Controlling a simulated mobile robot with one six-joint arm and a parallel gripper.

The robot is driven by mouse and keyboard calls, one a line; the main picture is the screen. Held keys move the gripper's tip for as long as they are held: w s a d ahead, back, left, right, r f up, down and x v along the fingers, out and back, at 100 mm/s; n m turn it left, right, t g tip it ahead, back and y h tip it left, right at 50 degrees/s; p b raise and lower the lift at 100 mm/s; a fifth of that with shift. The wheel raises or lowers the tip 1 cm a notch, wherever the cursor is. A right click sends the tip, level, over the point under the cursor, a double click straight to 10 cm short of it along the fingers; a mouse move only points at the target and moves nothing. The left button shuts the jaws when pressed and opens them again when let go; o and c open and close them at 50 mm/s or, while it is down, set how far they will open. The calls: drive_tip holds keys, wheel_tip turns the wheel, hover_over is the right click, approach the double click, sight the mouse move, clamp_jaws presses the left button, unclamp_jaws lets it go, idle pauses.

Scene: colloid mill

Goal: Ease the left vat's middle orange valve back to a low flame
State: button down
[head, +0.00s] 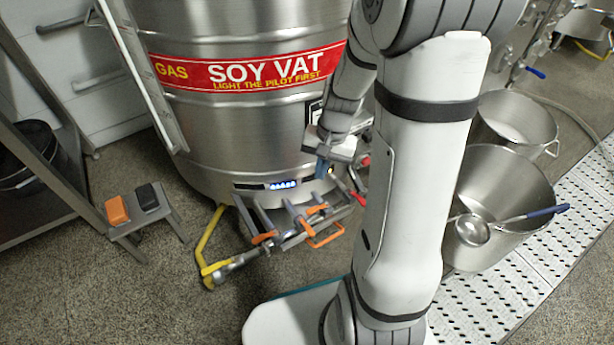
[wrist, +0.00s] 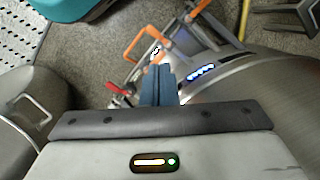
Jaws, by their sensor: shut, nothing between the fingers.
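The steel soy vat (head: 240,125) stands behind a low gas pipe frame. Orange valve handles show on the frame: one at the left (head: 264,238) and one further right (head: 317,209); I take the right one as the middle valve, though the view is cluttered. A larger orange loop (head: 325,236) hangs in front. Blue flame lights (head: 283,184) glow in the vat's base opening and in the wrist view (wrist: 201,71). My gripper (head: 322,170) is shut and empty, pointing down above the frame. Its blue fingers (wrist: 159,77) overlap the orange handle's area; contact cannot be told.
A red handle (head: 364,161) is right of my gripper, also in the wrist view (wrist: 119,90). A yellow hose (head: 207,245) runs at the left. A small stand (head: 150,217) holds an orange and a black block. Steel pots (head: 512,190) stand right.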

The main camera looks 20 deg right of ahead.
sight(310, 231)
drive_tip(key=w+d+f+m+y+p, duration=0.1)
drive_tip(key=d+f+m+p, duration=0.25)
drive_tip(key=f, duration=0.45)
drive_tip(key=w+d+f+m+y+p, duration=0.1)
drive_tip(key=d+f+m+p, duration=0.3)
drive_tip(key=f, duration=0.4)
drive_tip(key=s+a+f+m+b, duration=0.1)
drive_tip(key=s+a+f+b, duration=0.1)
drive_tip(key=a+f+b, duration=0.5)
wheel_tip(310, 231, down, 2)
drive_tip(key=shift+f+g+b, duration=0.25)
drive_tip(key=shift+g+b, duration=0.05)
drive_tip(key=shift+b, duration=0.15)
drive_tip(key=shift+a, duration=0.2)
